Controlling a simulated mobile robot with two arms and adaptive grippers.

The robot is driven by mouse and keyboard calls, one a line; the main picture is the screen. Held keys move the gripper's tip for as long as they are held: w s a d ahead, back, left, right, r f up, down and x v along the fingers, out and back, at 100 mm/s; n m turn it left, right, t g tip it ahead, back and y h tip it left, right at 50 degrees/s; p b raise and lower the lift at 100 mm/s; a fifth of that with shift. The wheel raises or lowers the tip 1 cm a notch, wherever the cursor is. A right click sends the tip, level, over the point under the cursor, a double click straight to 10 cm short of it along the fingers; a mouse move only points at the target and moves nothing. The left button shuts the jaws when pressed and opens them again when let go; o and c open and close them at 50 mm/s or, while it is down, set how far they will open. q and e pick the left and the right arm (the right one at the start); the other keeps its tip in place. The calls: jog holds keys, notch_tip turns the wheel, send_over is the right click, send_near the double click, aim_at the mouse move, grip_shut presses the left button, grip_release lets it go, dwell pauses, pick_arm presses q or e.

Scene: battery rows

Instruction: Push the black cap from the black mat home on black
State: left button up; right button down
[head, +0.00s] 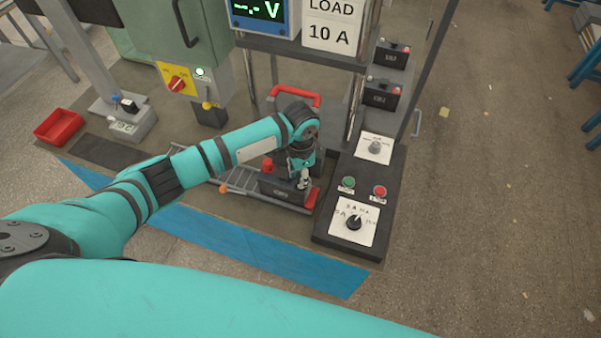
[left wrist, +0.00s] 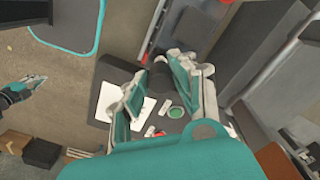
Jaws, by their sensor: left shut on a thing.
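A dark battery (head: 284,192) sits at the right end of the roller track in the head view, with a red piece (head: 267,165) at its left end. My left gripper (head: 304,181) points down at the battery's right end. In the left wrist view its fingers (left wrist: 158,88) are closed around a small dark thing (left wrist: 160,74), which looks like the black cap. The battery's black post is hidden, so I cannot tell whether the cap touches it. A dark mat (head: 100,152) lies bare at the left. My right gripper (left wrist: 32,86) shows small at the wrist view's left edge.
A control box (head: 325,238) with green and red buttons and a knob stands close to the right. A red handle (head: 295,93) and posts rise behind. A red bin (head: 58,126) stands at the far left. Two more batteries (head: 380,94) sit behind right.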

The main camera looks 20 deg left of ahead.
pick_arm(q)
jog(key=shift+f, duration=0.55)
dwell(0.4)
jog(key=shift+f, duration=0.45)
dwell(0.9)
jog(key=shift+f+b, duration=0.45)
jog(key=shift+f, duration=0.05)
dwell(0.4)
jog(key=o, duration=1.3)
jog(key=shift+w, duration=0.1)
jog(key=shift+r, duration=0.15)
